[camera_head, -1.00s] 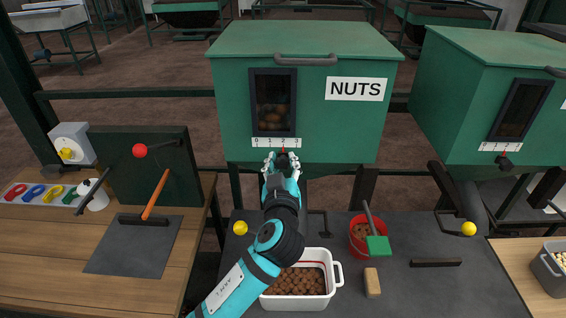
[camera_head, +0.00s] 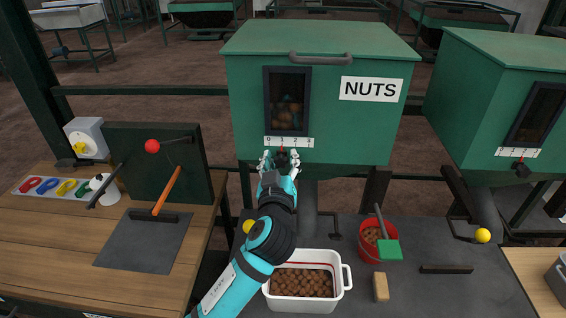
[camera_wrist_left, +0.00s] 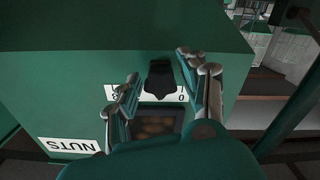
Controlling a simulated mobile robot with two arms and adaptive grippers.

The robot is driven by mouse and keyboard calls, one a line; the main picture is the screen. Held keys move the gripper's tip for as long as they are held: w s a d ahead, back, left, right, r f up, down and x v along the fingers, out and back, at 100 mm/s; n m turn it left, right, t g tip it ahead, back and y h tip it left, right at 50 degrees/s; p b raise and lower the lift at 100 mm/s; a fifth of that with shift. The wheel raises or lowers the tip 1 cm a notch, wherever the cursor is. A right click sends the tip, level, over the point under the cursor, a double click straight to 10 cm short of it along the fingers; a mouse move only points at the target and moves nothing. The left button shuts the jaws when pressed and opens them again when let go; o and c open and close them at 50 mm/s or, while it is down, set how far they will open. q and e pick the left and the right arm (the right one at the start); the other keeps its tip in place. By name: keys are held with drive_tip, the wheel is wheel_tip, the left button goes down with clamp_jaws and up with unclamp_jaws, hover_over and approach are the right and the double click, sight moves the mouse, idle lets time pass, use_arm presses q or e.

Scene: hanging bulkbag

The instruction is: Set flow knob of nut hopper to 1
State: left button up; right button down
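The green nut hopper (camera_head: 320,110) with its NUTS label stands in the middle of the head view. Its dark flow knob (camera_head: 281,157) sits below the white 0-to-3 scale (camera_head: 303,142), with its small red pointer about at 1. In the left wrist view the knob (camera_wrist_left: 160,82) lies closer to the 0 than to the 3. My left gripper (camera_head: 281,162) is open around the knob, one finger on each side. Gaps show in the wrist view, narrower on the 0 side; I cannot tell whether a finger touches. My right gripper is not in view.
Under the hopper stand a white bin of nuts (camera_head: 347,274) and a red bucket (camera_head: 370,240) with a green scoop. A second green hopper (camera_head: 480,110) stands at right. A wooden bench (camera_head: 60,240) with a green panel (camera_head: 130,165) is at left.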

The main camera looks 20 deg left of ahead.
use_arm(q)
drive_tip(key=shift+o, duration=0.5)
drive_tip(key=shift+w+f, duration=0.1)
drive_tip(key=v, duration=1.2)
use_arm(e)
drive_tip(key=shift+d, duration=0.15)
